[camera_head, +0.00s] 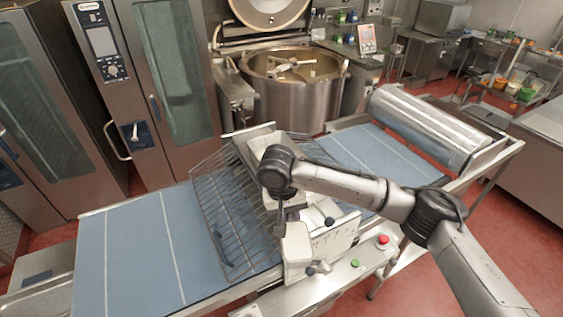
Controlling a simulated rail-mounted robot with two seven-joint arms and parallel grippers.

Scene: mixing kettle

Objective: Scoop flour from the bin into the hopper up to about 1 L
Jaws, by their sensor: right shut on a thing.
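My right arm comes in from the right, and its gripper (283,215) points down over the dough sheeter, near the right edge of the wire guard. Its jaws are small and dark here. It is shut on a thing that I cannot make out. A pale box-shaped part (297,246) is just below it; I cannot tell whether they touch. A pale trough-like part (250,136) sits on top of the sheeter behind my wrist, partly hidden by it; it may be the hopper. I cannot pick out a flour bin, a scoop or any flour. My left gripper is not in view.
Blue conveyor belts (130,250) run out on both sides of the sheeter. The tilted wire guard (228,215) stands left of my gripper. A red button (383,239) is on the front rail. A large open steel kettle (298,100) stands behind; ovens (150,80) stand left.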

